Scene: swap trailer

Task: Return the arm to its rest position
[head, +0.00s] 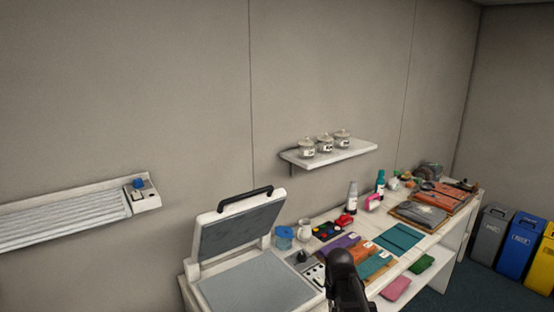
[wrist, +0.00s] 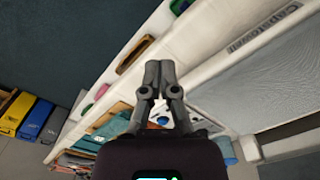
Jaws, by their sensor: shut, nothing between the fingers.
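My gripper (wrist: 159,68) shows in the wrist view with its two grey fingers together and nothing between them. It is over the white bench, beside the pale platen of the press. In the head view, a dark part of my arm (head: 344,278) rises at the bottom edge, in front of the bench; the gripper fingers cannot be made out there.
An open heat press (head: 238,228) stands at the bench's left end. Folded cloths (head: 402,242), bottles and cups cover the bench (head: 452,228). A shelf with jars (head: 325,146) hangs above. Grey, blue and yellow bins (head: 521,243) stand right. A wall unit (head: 78,203) is left.

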